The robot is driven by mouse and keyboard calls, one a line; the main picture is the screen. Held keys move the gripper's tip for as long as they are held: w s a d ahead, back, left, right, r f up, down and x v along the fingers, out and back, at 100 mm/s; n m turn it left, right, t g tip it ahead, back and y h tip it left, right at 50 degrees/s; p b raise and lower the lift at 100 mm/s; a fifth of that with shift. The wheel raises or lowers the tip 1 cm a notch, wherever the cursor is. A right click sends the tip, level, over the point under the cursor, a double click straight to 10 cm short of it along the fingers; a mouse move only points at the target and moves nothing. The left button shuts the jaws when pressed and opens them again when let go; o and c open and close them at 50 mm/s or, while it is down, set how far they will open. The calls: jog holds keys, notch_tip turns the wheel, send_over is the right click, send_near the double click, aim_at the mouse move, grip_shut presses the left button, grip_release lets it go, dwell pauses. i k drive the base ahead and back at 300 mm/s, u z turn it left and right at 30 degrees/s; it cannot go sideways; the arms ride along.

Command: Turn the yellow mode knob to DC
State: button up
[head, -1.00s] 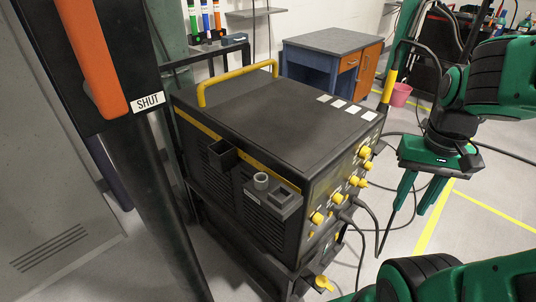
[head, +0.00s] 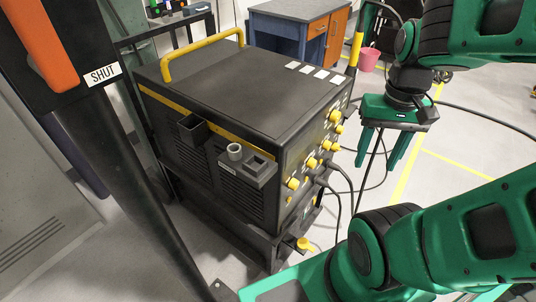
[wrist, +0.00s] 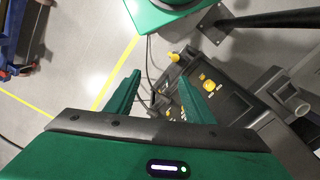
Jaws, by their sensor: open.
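A black box-shaped machine (head: 235,85) has several yellow knobs on its right-facing panel, among them an upper knob (head: 336,116), a middle one (head: 326,146) and a lower one (head: 293,183). I cannot tell which is the mode knob; labels and pointer positions are too small to read. My gripper (head: 377,162) hangs to the right of the panel, apart from it, with fingers pointing down, spread and empty. In the wrist view, my gripper (wrist: 159,76) has its open fingers beside the panel, and a yellow knob (wrist: 209,86) shows right of the right finger.
Black cables (head: 345,180) loop out from the panel's lower part. A yellow handle (head: 200,55) rises from the machine's top. A dark post with a SHUT label (head: 103,74) stands at left. A blue cabinet (head: 285,30) and pink bucket (head: 368,59) are behind.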

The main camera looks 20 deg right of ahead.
aim_at(294, 183)
jog(key=z, duration=1.85)
jog(key=k, duration=1.05)
jog(key=u, duration=1.55)
